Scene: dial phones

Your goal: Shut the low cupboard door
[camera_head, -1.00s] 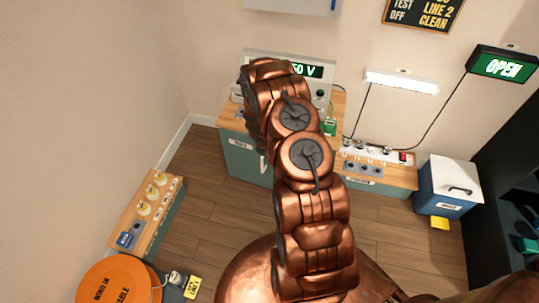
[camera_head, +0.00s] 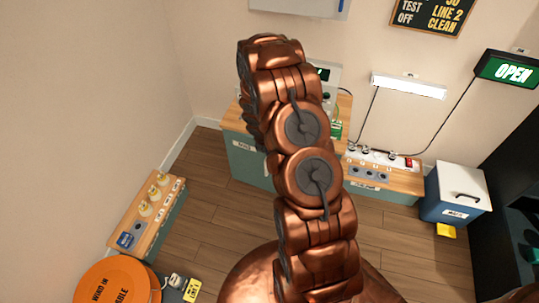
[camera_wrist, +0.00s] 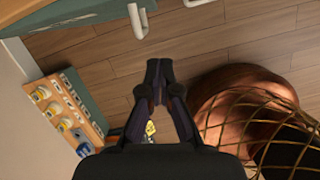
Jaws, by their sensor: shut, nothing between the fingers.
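A low teal cupboard (camera_head: 246,168) with a wooden top stands against the back wall, partly hidden behind my arm. In the wrist view, part of a teal front (camera_wrist: 75,16) and a white bar handle (camera_wrist: 138,22) show at the top edge. A second white handle (camera_wrist: 195,2) is cut off by that edge. How far the door stands open cannot be told. My gripper (camera_wrist: 158,66) has its dark fingers together and empty, below the first handle in the picture and apart from it. My arm hides the gripper in the head view.
A low bench (camera_head: 146,222) with yellow knobs stands by the left wall, near an orange cable reel (camera_head: 112,284). A counter (camera_head: 385,185) with sockets and a blue-white box (camera_head: 458,193) stand right. Bare wooden floor (camera_head: 200,215) lies between.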

